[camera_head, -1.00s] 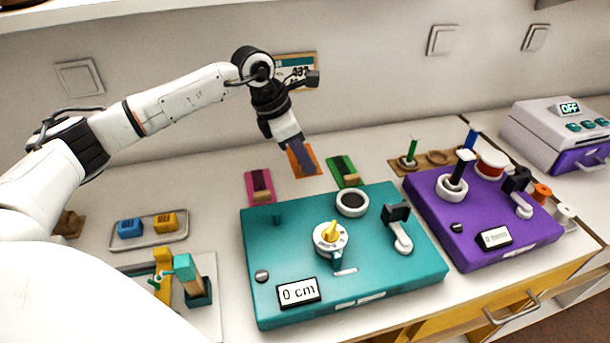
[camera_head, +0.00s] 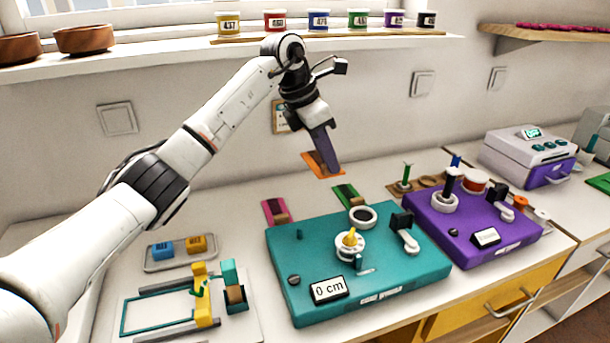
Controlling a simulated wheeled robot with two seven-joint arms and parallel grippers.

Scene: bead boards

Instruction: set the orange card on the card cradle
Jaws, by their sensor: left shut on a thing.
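The orange card (camera_head: 313,167) is held by my left gripper (camera_head: 331,166) and hangs tilted above the back of the counter. The purple-grey fingers are shut on it and hide its middle. I cannot tell for certain which thing is the card cradle. A white board (camera_head: 248,327) at the front left carries a teal rectangular outline, grey rails, a yellow upright piece and a teal block; my left gripper is well behind and to the right of it. My right gripper is not in view.
A magenta card (camera_head: 268,207) and a green card (camera_head: 345,191) lie behind the teal machine (camera_head: 400,280). A purple machine (camera_head: 478,220) stands to its right. A grey tray (camera_head: 180,264) holds a blue and a yellow block. Overhead, a shelf (camera_head: 345,43) carries several jars.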

